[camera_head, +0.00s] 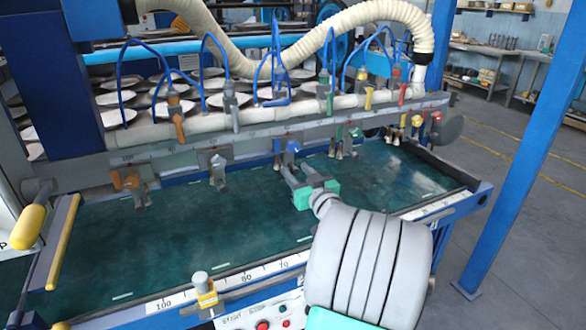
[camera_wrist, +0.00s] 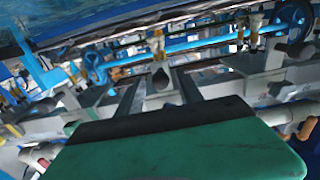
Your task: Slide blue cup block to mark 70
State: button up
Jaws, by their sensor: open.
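The blue cup block (camera_head: 291,147) hangs on the grey rail, right of the middle of the dryer in the head view. My gripper (camera_head: 286,172) is open just below and in front of it, with its fingers pointing at the rail. In the wrist view my gripper (camera_wrist: 157,92) has its two dark fingers apart, with a grey part seen between or beyond them. I cannot tell whether the fingers touch the block. The scale (camera_head: 225,286) runs along the front edge; 100 is at the left, and 70 appears nearer the middle, left of my arm. My arm hides part of the scale.
An orange block (camera_head: 130,182) and a grey block (camera_head: 218,168) hang left of the blue one. A yellow scale pointer (camera_head: 206,293) sits at the front. The green bed (camera_head: 180,240) is clear.

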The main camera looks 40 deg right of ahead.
jog(key=shift+x, duration=0.9)
jog(key=shift+c, duration=0.2)
grip_shut()
dwell(0.5)
